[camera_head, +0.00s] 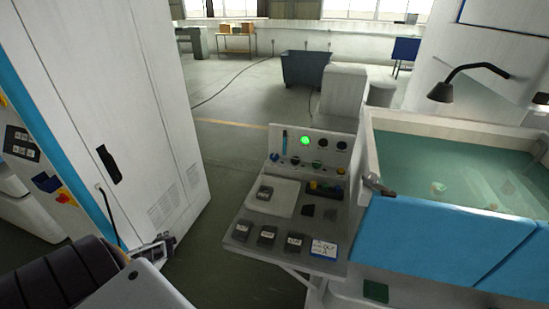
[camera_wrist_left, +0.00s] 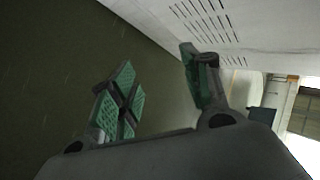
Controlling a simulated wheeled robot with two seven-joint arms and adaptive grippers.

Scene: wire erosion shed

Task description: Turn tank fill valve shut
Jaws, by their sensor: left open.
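The tank (camera_head: 440,232) stands at the right, with light blue front panels and greenish liquid inside. A small grey-brown lever-like fitting (camera_head: 378,187) sits at its near left corner; it may be the fill valve, but it is too small to tell its position. My left gripper (camera_head: 160,246) is low at the left, beside the white cabinet and well apart from the tank. In the left wrist view my left gripper (camera_wrist_left: 160,90) is open and empty, its green-padded fingers spread above the floor near a vented white panel. My right gripper is not in view.
A control desk (camera_head: 262,228) with a green lamp, knobs and several dark labelled blocks stands left of the tank. A tall white cabinet (camera_head: 125,110) fills the left. A black bent lamp (camera_head: 465,78) overhangs the tank. Open floor (camera_head: 225,150) lies between cabinet and desk.

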